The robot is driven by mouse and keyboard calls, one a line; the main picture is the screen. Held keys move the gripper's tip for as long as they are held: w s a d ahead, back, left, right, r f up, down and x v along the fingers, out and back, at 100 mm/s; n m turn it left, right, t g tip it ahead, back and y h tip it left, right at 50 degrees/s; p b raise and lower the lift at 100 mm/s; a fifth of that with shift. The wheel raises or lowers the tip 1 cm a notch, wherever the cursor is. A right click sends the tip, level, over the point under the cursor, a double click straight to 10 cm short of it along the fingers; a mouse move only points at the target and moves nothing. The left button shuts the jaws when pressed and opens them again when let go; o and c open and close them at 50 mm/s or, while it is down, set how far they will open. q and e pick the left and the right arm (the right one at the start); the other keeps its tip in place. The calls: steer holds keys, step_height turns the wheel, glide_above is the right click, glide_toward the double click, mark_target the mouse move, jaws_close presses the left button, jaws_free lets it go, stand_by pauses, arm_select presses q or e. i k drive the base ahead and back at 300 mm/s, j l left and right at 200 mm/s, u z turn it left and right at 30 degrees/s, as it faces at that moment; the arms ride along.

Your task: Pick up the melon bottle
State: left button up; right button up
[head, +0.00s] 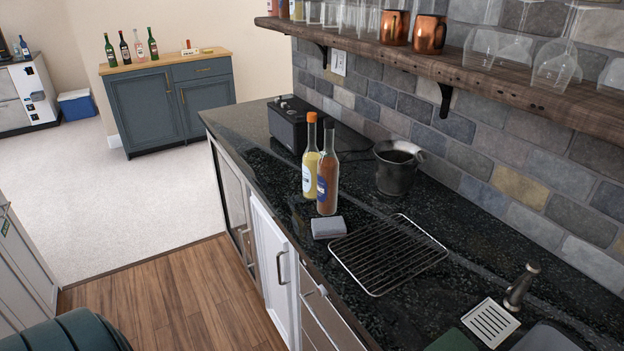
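I cannot tell from the labels which bottle is the melon bottle. Two bottles stand upright close together on the dark counter: a yellow bottle (310,165) with an orange cap and an orange-brown bottle (327,178) with a dark top and blue label. The brown one partly covers the yellow one. On the far cabinet stand a green bottle (110,51), a dark bottle (125,51), a pinkish bottle (139,50) and another green bottle (152,47). Neither of my grippers shows in the head view.
The dark counter (394,299) also holds a grey block (329,227), wire rack (388,254), metal pot (396,170) and black box (293,124). A wooden shelf (473,75) with glasses and copper mugs hangs above. Open carpet (150,205) lies before the blue cabinet (147,109).

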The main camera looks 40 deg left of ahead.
mark_target(311, 156)
steer(key=i+j, duration=0.1)
steer(key=j, duration=0.4)
steer(key=i+j, duration=0.1)
steer(key=j, duration=0.45)
steer(key=i+j, duration=0.1)
steer(key=j, duration=0.4)
steer(key=i+j, duration=0.1)
steer(key=j, duration=0.45)
steer(key=i+j, duration=0.1)
steer(key=j, duration=0.4)
